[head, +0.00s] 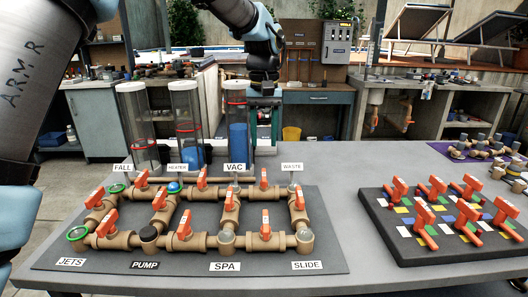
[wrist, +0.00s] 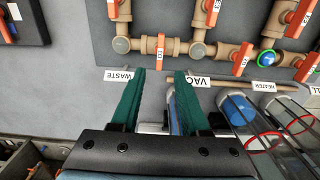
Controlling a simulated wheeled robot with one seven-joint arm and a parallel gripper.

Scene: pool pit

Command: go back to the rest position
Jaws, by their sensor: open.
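My gripper (head: 264,132) is up behind the far edge of the grey table in the head view, fingers pointing down. In the wrist view my gripper (wrist: 160,76) shows two green fingers spread apart with nothing held between them. Below them lie bare grey table and the WASTE label (wrist: 122,75) and VAC label (wrist: 198,81). The pipe board (head: 110,255), with brown pipes and orange valve handles, lies on the table in front of the gripper.
Clear upright tubes (head: 187,125) stand along the table's far edge, left of my gripper; one holds a blue column (head: 238,145). A dark board (head: 405,246) with several orange-handled valves lies at the right. The table (head: 345,170) between is bare.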

